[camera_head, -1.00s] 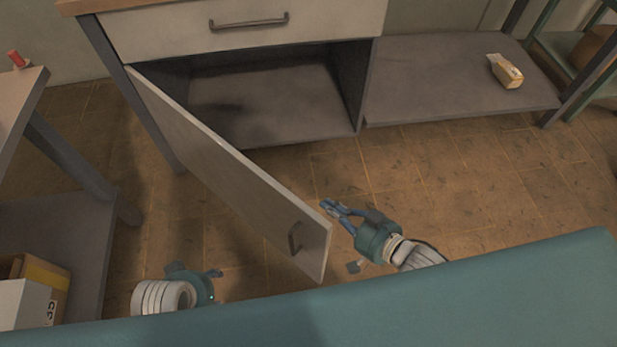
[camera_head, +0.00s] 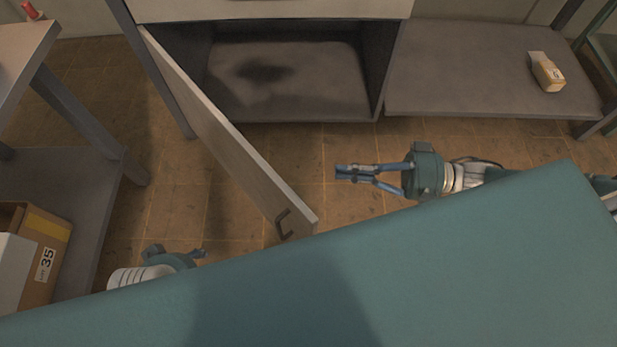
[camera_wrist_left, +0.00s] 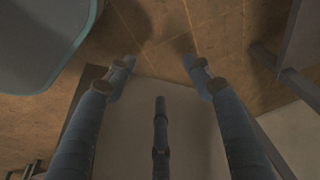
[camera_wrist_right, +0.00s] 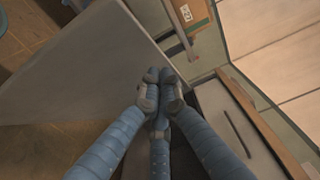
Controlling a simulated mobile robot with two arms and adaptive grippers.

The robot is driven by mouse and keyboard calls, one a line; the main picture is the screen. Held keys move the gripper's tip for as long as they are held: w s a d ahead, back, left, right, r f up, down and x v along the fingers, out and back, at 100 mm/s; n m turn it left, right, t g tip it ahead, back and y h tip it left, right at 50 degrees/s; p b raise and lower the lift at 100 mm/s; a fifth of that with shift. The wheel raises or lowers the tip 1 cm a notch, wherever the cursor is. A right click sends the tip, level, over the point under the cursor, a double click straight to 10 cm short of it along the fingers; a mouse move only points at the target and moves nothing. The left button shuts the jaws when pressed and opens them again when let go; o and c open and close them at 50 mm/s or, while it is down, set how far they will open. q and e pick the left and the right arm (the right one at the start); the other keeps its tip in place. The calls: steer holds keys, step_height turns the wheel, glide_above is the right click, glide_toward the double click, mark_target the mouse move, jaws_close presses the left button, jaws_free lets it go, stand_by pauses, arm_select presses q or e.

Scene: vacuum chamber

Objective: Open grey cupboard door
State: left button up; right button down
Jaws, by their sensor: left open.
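The grey cupboard door (camera_head: 225,135) stands swung outward from its left side, leaving the dark cupboard interior (camera_head: 285,80) exposed. Its dark handle (camera_head: 283,224) is on the outer face near the free edge. My right gripper (camera_head: 342,172) is shut and empty, on the inner side of the door, apart from its free edge and pointing left. The right wrist view shows its fingertips (camera_wrist_right: 160,77) together, with the door's pale panel (camera_wrist_right: 85,75) beyond them. My left gripper (camera_head: 200,254) is low, on the outer side of the door, partly hidden; its fingers (camera_wrist_left: 160,85) are spread and empty.
A drawer front (camera_head: 270,9) is above the opening. A low shelf (camera_head: 450,70) to its right holds a small carton (camera_head: 546,72). A table leg (camera_head: 85,120) and a box marked 35 (camera_head: 45,250) are at the left. Tiled floor is clear around my right gripper.

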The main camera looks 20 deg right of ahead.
arm_select(q)
steer(key=shift+v, duration=1.25)
arm_select(e)
steer(key=a, duration=0.8)
steer(key=shift+a, duration=0.15)
